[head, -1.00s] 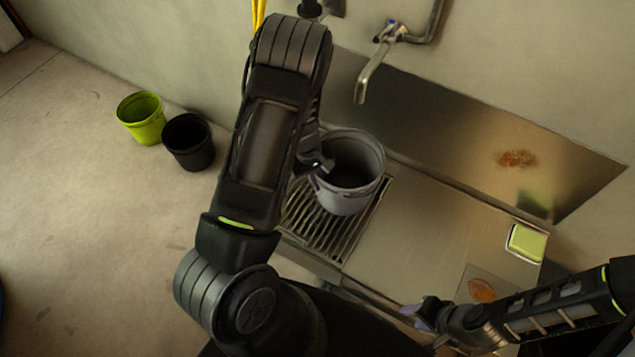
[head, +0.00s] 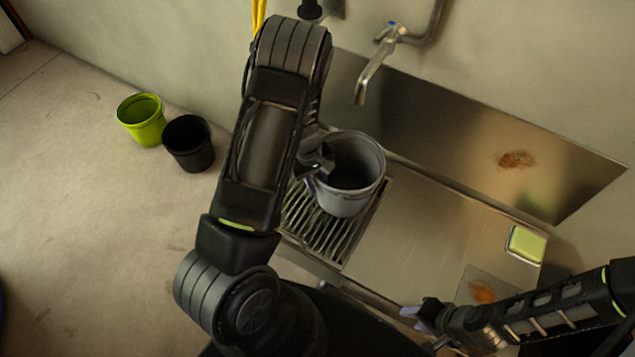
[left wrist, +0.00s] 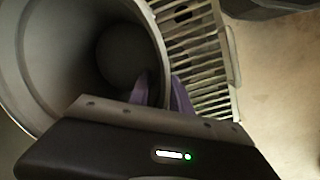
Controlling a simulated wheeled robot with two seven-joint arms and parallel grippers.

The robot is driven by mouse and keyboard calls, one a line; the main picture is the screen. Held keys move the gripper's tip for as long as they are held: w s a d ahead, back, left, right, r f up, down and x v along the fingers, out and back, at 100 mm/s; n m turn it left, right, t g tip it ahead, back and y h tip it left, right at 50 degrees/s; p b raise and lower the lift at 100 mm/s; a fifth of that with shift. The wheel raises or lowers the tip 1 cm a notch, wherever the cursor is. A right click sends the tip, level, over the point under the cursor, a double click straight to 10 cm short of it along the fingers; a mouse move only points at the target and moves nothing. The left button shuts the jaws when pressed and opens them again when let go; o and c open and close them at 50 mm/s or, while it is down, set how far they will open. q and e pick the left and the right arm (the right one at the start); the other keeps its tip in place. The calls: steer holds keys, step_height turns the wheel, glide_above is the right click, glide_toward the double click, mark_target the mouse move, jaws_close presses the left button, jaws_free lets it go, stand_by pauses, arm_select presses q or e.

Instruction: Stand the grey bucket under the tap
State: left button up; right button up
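The grey bucket (head: 362,200) stands upright on the slatted drain grate (head: 322,236), below the tap (head: 372,72) in the head view. I cannot tell whether its mouth lies straight under the spout. My left gripper (head: 318,172) is at the bucket's near-left rim. In the left wrist view, the purple fingers of the left gripper (left wrist: 162,92) straddle the bucket wall, one inside and one outside, with a gap showing. The bucket (left wrist: 30,62) fills the left of that view. My right gripper (head: 418,318) is empty near the counter's front edge, its fingertips apart.
A steel counter (head: 425,225) runs right of the grate, with a steel backsplash (head: 450,130) behind. A green sponge (head: 526,244) lies at its right end. A lime bucket (head: 142,120) and a black bucket (head: 188,145) stand on the floor at left.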

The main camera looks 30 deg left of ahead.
arm_select(q)
step_height(320, 180, up, 12)
steer(key=a+p, duration=0.1)
steer(key=p, duration=0.1)
steer(key=shift+s+a+p, duration=0.3)
steer(key=shift+a+p, duration=0.05)
steer(key=shift+a, duration=0.05)
